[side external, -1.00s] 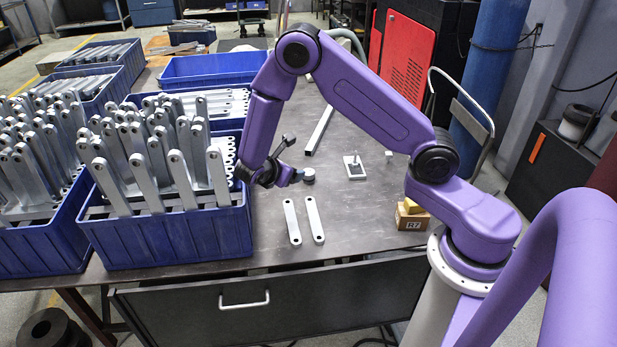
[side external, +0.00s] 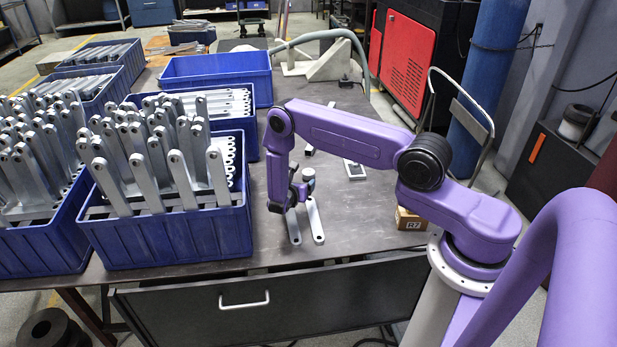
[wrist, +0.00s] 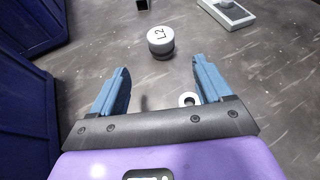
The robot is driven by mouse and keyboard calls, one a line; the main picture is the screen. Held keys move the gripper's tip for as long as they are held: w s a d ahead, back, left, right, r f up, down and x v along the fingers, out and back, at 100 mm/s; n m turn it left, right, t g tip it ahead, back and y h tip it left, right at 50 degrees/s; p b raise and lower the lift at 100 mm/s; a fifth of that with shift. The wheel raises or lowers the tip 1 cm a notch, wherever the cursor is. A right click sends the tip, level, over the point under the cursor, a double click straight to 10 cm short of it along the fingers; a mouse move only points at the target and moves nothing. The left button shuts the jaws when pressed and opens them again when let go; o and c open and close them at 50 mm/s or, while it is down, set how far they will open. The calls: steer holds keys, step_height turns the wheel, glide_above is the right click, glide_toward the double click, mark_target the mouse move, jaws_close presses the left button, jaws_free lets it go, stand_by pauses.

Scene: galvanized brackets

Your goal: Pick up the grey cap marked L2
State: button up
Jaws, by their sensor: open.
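The grey cap marked L2 (wrist: 160,36) stands upright on the dark table in the wrist view, its label facing up and a darker band round its base. It also shows in the side view (side external: 308,174), just right of my gripper (side external: 288,199). In the wrist view my gripper (wrist: 161,68) is open, with two blue fingers apart and nothing between them. The cap lies beyond the fingertips, roughly in line with the gap, and does not touch them.
Two flat galvanized brackets (side external: 315,222) lie below my gripper; one eye (wrist: 188,99) shows near the right finger. Blue bins of brackets (side external: 170,243) stand left. The R7 block (side external: 410,222) is right.

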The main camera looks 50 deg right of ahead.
mark_target(307, 176)
steer(key=x, duration=0.6)
steer(key=shift+x, duration=3.1)
steer(key=shift+s+d+r, duration=0.1)
steer(key=shift+r, duration=0.1)
steer(key=c, duration=1.1)
